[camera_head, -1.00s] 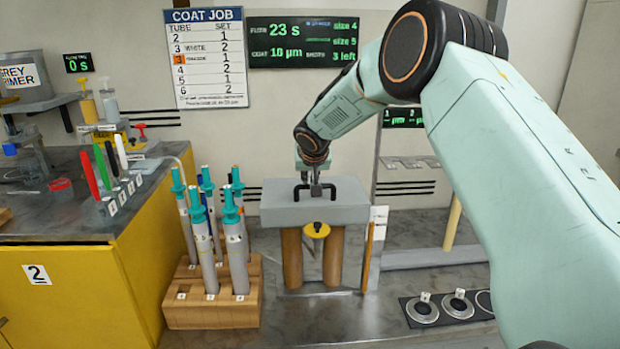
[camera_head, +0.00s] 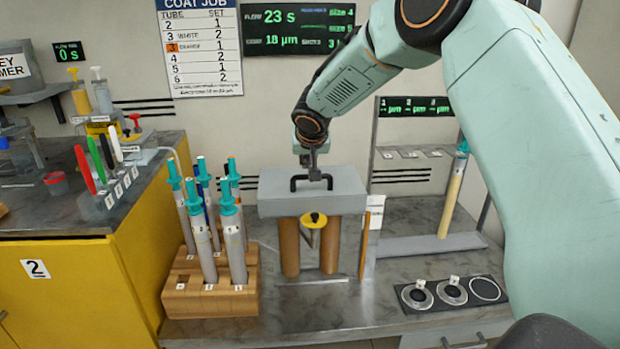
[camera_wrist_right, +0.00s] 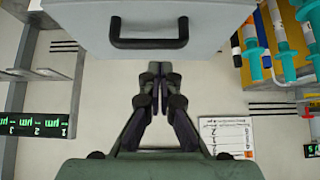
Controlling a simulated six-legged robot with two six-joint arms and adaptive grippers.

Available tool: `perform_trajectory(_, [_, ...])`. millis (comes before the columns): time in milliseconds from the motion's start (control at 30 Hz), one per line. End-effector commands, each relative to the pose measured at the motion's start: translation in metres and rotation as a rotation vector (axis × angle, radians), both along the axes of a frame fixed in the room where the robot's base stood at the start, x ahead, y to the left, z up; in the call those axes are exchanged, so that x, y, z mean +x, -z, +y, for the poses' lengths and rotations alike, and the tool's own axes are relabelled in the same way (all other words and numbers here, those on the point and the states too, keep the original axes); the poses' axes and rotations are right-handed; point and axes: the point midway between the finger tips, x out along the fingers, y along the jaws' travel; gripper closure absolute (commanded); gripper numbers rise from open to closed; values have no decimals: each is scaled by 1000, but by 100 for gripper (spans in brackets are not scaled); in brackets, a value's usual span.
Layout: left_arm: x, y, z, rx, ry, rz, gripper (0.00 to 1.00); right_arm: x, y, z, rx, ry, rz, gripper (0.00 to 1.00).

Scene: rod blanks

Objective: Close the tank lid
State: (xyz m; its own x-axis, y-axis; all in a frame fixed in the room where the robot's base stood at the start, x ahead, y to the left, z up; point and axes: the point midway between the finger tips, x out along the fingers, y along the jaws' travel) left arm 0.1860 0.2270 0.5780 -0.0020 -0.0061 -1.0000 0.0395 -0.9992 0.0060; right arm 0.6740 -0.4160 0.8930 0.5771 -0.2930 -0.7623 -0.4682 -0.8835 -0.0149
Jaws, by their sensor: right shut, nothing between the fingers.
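The tank lid (camera_head: 312,192) is a flat grey slab with a black bar handle (camera_head: 312,179) on top. It lies level above two brown cylinders (camera_head: 289,246); a yellow round piece hangs at its front. My right gripper (camera_head: 313,176) is shut and empty, just behind the handle, fingers pointing down. In the right wrist view the shut fingertips (camera_wrist_right: 160,72) are apart from the handle (camera_wrist_right: 149,32) and the lid's grey face (camera_wrist_right: 220,22). Whether the lid sits fully down cannot be told. My left gripper is out of view.
A wooden rack (camera_head: 210,289) with several teal-topped tubes stands close left of the lid. A yellow cabinet (camera_head: 80,290) is farther left. A black plate with round pads (camera_head: 452,292) lies to the right, near a tall grey rack (camera_head: 430,243). The wall is behind.

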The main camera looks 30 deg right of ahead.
Motion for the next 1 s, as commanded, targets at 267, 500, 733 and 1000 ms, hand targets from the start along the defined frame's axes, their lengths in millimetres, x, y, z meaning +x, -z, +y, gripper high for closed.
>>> perform_trajectory(267, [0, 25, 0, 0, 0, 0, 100, -34, 8, 18, 0, -2, -2, 100])
perform_trajectory(500, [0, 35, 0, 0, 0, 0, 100, -51, 9, 28, -1, -2, -3, 100])
perform_trajectory(733, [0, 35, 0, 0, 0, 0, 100, -55, 8, 29, -1, -1, -3, 100])
perform_trajectory(1000, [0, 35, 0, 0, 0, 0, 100, -48, 13, 56, -15, -209, 8, 100])
